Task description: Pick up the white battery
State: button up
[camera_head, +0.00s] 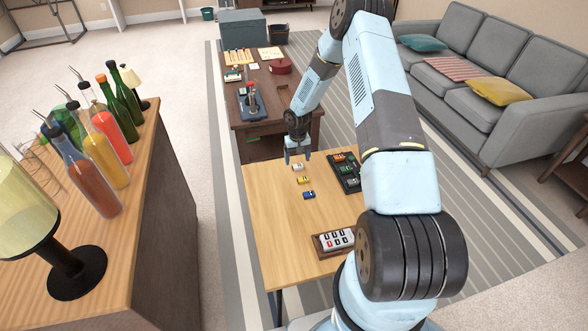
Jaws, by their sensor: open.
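The white battery (297,167) lies on the light wooden table, near its far edge. It is the farthest of a short row, with a yellow battery (303,180) and a blue battery (309,194) in front of it. My gripper (298,159) is open and points down, just above or just behind the white battery. I cannot tell the exact height between them. Nothing shows between the fingers. The white battery is small in this view but not visibly covered.
A black tray (337,160) with several coloured pieces sits right of the batteries, partly behind my arm. A counter display (334,240) lies near the table's front. The wooden table (270,235) is bare at left. A darker desk (240,117) stands behind.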

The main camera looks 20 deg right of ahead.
aim_at(297, 165)
notch_tip(297, 165, down, 3)
jog(key=shift+w+f, duration=0.1)
jog(key=shift+f, duration=0.1)
jog(key=c, duration=1.1)
jog(key=shift+r, duration=0.15)
